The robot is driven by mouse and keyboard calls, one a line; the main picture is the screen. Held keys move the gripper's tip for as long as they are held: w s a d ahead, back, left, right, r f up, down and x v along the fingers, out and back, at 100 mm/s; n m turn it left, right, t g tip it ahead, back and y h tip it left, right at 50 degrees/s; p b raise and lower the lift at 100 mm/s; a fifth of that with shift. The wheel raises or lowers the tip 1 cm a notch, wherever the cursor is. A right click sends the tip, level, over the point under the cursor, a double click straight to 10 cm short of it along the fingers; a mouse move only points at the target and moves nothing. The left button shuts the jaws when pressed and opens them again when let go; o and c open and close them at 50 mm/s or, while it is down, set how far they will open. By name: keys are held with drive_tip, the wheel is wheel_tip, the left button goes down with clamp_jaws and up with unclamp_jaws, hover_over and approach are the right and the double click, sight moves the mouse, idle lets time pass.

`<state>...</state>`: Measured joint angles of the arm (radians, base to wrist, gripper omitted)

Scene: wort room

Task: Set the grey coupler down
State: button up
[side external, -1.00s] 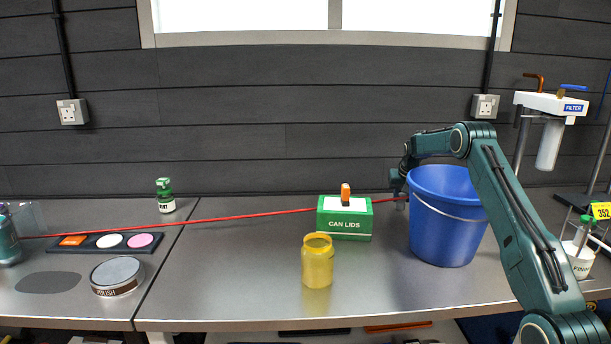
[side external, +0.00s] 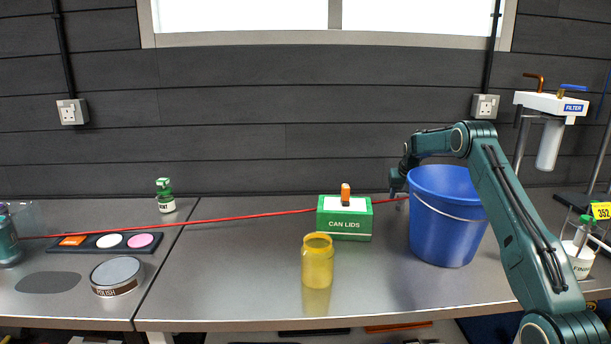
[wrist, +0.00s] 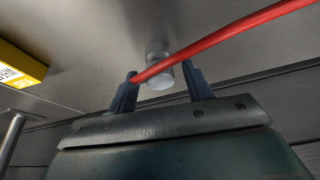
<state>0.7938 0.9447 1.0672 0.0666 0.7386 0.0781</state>
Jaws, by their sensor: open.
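The grey coupler (wrist: 158,72) is a small rounded cylinder in the wrist view. It appears to stand on the steel bench (wrist: 95,35), just beyond and between my fingertips. My gripper (wrist: 165,80) is open, one finger on each side, and nothing is clamped. A red line (wrist: 225,38) crosses the coupler and reaches the left finger; whether it touches either is unclear. In the side view my gripper (side external: 396,190) is low behind the left side of the blue bucket (side external: 447,225). The coupler is too small and obscured there to make out clearly.
The red line (side external: 240,216) stretches left across the bench. A green can-lids box (side external: 330,226) and a yellow jar (side external: 317,265) stand left of the bucket. The filter stand (side external: 548,103) is at right. A yellow box (wrist: 20,65) edges the wrist view.

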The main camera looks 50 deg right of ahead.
drive_tip(key=shift+v, duration=0.8)
wheel_tip(320, 180, up, 10)
drive_tip(key=a, duration=0.1)
drive_tip(key=shift+s, duration=0.35)
drive_tip(key=s+a+r+n+t, duration=0.15)
drive_tip(key=a+r, duration=0.35)
drive_tip(key=a, duration=0.5)
drive_tip(key=s+a+r+n+y, duration=0.15)
drive_tip(key=a+r, duration=0.25)
drive_tip(key=a, duration=0.5)
drive_tip(key=s+a+r+n, duration=0.2)
drive_tip(key=a+r, duration=0.3)
drive_tip(key=a, duration=0.5)
drive_tip(key=s+a+n+t, duration=0.1)
drive_tip(key=s+a+n, duration=0.2)
drive_tip(key=s+a, duration=0.9)
drive_tip(key=s+a+f+n+y, duration=0.2)
drive_tip(key=s+a+f, duration=0.5)
drive_tip(key=s, duration=0.4)
drive_tip(key=shift+a+n, duration=0.2)
drive_tip(key=shift+n, duration=0.1)
